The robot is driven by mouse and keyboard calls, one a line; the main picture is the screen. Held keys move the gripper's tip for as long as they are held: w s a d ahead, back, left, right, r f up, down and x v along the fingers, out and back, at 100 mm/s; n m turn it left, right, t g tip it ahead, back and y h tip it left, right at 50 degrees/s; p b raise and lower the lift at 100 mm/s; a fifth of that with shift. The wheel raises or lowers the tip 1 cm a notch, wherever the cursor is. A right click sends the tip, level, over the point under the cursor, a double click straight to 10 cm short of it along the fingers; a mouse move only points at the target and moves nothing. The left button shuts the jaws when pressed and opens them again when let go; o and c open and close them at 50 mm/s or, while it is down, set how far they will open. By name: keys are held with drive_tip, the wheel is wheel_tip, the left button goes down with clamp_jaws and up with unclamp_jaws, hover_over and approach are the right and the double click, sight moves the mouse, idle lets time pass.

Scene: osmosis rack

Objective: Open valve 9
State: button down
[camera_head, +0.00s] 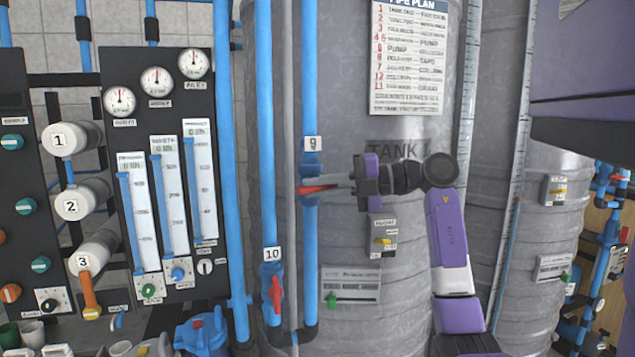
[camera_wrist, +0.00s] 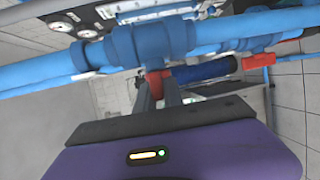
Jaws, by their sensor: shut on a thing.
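Valve 9 is a blue valve body (camera_head: 311,164) on a vertical blue pipe, under a white tag marked 9 (camera_head: 312,143). Its red handle (camera_head: 318,188) points sideways across the pipe, toward my gripper. My gripper (camera_head: 338,184) comes from the right, in front of the tank, and its fingers are shut on the red handle. In the wrist view the blue valve body (camera_wrist: 150,40) lies just beyond my fingers (camera_wrist: 158,92), and part of the red handle (camera_wrist: 155,82) shows between them. The fingers hide the rest of the handle.
Valve 10, with a red handle (camera_head: 277,293) along its pipe, is lower left. Blue pipes (camera_head: 226,150) and a gauge panel (camera_head: 165,170) stand to the left. The grey tank (camera_head: 410,135) is close behind my gripper. A small yellow-switch box (camera_head: 382,240) sits below my wrist.

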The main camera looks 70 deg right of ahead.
drive_tip(key=n+g+h+p, duration=0.1)
drive_tip(key=g+p, duration=0.1)
drive_tip(key=g, duration=0.1)
drive_tip(key=shift+r+h+p, duration=0.15)
drive_tip(key=shift+h+p, duration=0.15)
drive_tip(key=n+g+h+p, duration=0.1)
drive_tip(key=g+h, duration=0.1)
drive_tip(key=g, duration=0.1)
drive_tip(key=shift+g, duration=0.3)
drive_tip(key=g+h, duration=0.1)
drive_tip(key=n+g+h+b, duration=0.1)
drive_tip(key=g, duration=0.1)
drive_tip(key=shift+f+g+h, duration=0.3)
drive_tip(key=shift+h, duration=0.1)
drive_tip(key=shift+s+n+g+h+b, duration=0.1)
drive_tip(key=shift+n+g+h+b, duration=0.3)
drive_tip(key=shift+g+h+b, duration=0.8)
drive_tip(key=shift+g, duration=0.3)
drive_tip(key=c, duration=1.5)
unclamp_jaws()
drive_tip(key=shift+p, duration=0.3)
drive_tip(key=shift+o, duration=0.2)
drive_tip(key=shift+r, duration=0.1)
